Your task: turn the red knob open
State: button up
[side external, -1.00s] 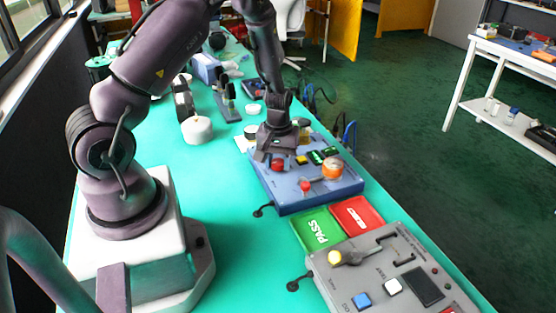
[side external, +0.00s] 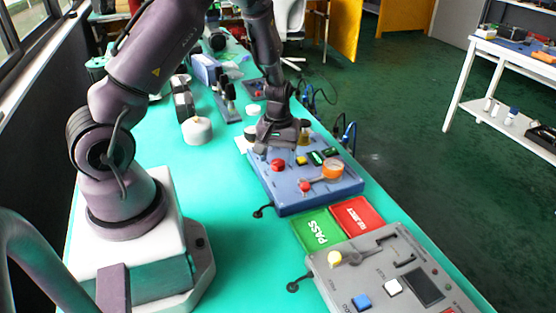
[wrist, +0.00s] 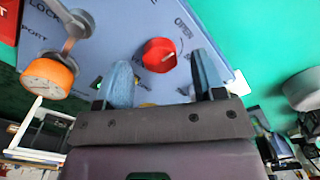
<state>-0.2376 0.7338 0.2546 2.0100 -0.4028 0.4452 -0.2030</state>
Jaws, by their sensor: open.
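The red knob (wrist: 159,55) is round and sits on the blue panel (wrist: 105,30). In the wrist view it shows just beyond the fingertips, between their lines, with a small pale mark on its face. The word OPEN is printed on the panel to the knob's upper right. The red knob also shows in the side external view (side external: 277,165), in front of my gripper (side external: 279,148) and apart from it. My gripper (wrist: 164,72) is open and empty, with one blue-grey finger on each side. Its fingertips are hard to make out in the side view.
An orange round part (wrist: 47,75) on a lever stands on the same panel, marked LOCK. The side view shows green and red PASS and reject trays (side external: 318,231) in front, then a grey panel (side external: 385,275). Bare green tabletop (side external: 235,220) lies left of the panel.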

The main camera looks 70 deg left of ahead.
aim_at(278, 162)
notch_tip(278, 162, up, 11)
dwell(0.3)
jog(key=s+d+r+m+t, duration=0.5)
jog(key=s+d+r+m, duration=0.6)
jog(key=d+r, duration=0.5)
jog(key=shift+s+r+t, duration=0.3)
jog(key=shift+s+r, duration=0.55)
jog(key=shift+s, duration=0.2)
